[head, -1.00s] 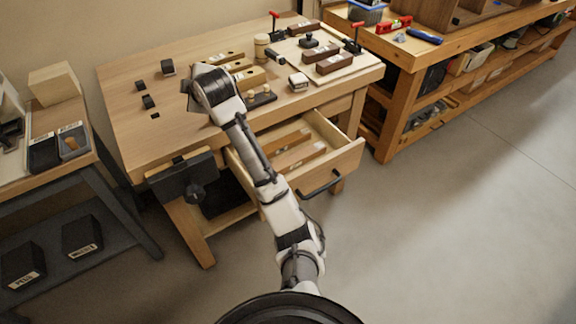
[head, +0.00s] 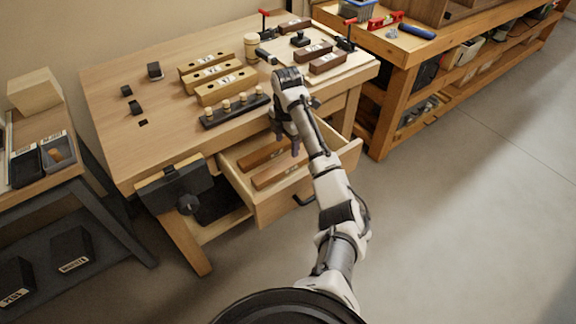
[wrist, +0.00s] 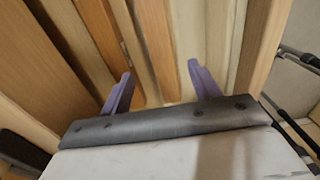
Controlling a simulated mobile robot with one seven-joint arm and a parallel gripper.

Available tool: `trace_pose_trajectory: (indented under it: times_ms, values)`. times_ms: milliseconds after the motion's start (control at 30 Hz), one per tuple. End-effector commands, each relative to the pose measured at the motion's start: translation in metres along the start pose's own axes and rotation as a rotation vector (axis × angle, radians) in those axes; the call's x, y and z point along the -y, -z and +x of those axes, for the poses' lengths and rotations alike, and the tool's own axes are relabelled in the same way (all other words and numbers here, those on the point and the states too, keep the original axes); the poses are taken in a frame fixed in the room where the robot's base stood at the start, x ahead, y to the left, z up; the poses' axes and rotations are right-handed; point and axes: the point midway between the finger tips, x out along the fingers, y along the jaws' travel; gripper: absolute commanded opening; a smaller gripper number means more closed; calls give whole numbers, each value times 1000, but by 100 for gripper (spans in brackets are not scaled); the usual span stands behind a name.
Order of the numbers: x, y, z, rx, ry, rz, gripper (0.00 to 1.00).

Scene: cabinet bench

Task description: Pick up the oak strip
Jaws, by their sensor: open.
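Two wooden strips lie side by side in the open drawer (head: 325,172). The rear strip (head: 262,154) is a darker reddish brown, and the front strip (head: 276,171) is a lighter orange-brown. Small marks on them are too small to read, so I cannot tell which is the oak strip. My gripper (head: 297,147) points down over the drawer, near the strips' right ends, and partly hides them. In the wrist view my gripper (wrist: 160,82) has its two purple fingers apart and empty. One brown strip (wrist: 154,40) runs lengthwise below the gap between them; another (wrist: 97,25) lies to its left.
The drawer's walls surround the strips closely. On the workbench top (head: 120,80) above stand a dark rack with pegs (head: 235,110), several labelled wooden blocks (head: 218,87) and clamps. A black vise (head: 175,188) sits on the bench's front left. Open floor lies to the right.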

Motion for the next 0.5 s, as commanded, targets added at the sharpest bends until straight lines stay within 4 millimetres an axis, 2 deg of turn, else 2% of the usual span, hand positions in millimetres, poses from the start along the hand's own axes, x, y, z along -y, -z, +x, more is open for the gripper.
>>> trace_pose_trajectory:
  times_ms: [33, 200, 367, 500]
  values:
    - [0, 1, 11, -2, 2, 1, 62]
    - [0, -1, 32, 1, -1, 3, 62]
    - [0, -1, 42, 1, -1, 2, 62]
    - [2, -2, 58, -1, 1, 2, 62]
